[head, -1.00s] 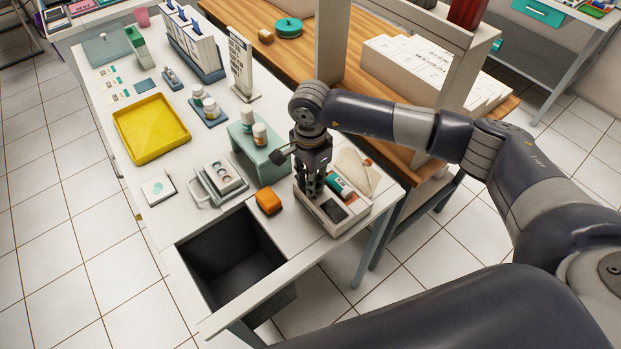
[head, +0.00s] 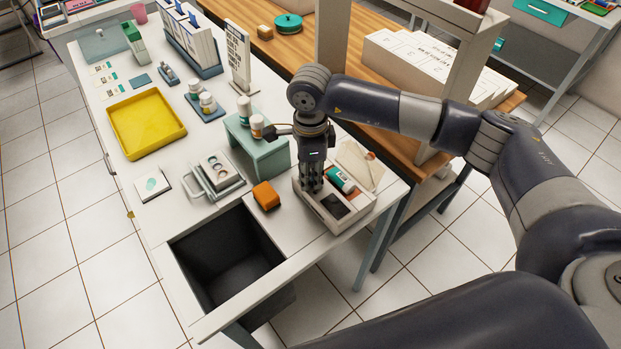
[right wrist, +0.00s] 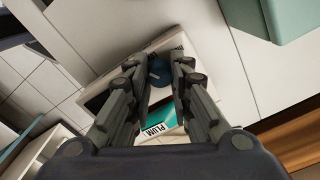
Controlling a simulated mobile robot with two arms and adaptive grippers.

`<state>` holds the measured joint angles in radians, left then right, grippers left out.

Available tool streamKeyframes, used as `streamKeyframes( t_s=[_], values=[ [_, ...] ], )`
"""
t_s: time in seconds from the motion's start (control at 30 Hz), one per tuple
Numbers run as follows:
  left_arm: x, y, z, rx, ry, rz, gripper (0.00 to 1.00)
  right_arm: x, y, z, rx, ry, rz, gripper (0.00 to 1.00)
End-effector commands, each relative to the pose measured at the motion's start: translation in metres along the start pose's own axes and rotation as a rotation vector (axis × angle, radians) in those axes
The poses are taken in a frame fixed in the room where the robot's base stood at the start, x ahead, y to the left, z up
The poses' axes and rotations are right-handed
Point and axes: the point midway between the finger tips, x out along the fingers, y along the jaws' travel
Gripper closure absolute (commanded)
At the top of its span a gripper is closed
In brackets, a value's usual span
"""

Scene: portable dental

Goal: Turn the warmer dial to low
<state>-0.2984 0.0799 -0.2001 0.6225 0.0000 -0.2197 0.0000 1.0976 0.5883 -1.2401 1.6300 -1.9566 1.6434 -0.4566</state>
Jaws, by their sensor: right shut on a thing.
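A pale box-like unit (head: 356,219) with a dark panel stands at the right front corner of the white table; I take it for the warmer. In the right wrist view, a dark blue round knob (right wrist: 160,72), apparently the dial, shows between my fingers. My right gripper (head: 312,187) points down at the left part of the unit, its fingers closed about the knob. The fingers hide the knob in the head view and partly cover it in the wrist view. My left gripper is not in view.
A teal-and-white tube (head: 341,179) marked PLUM lies at the unit. An orange block (head: 266,195) sits left of it. A teal stand (head: 262,153) with bottles is behind. An open dark bin (head: 232,262) is front left. A wooden shelf bench (head: 398,146) stands to the right.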

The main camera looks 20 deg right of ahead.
Motion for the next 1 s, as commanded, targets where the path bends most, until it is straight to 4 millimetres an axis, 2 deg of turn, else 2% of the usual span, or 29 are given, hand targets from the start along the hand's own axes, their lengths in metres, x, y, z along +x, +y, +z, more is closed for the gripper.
streamKeyframes(
  t_s=[0.1, 0.5, 1.0],
  values=[
    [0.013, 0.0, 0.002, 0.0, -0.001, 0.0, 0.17, 0.003, -0.001, 0.0, 0.11, -0.002, -0.004, 1.0],
    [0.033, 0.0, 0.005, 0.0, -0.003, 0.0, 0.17, 0.001, -0.001, 0.0, 0.414, -0.001, -0.003, 1.0],
    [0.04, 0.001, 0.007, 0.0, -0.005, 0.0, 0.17, -0.001, -0.001, 0.0, 0.547, -0.002, -0.001, 1.0]
  ],
)
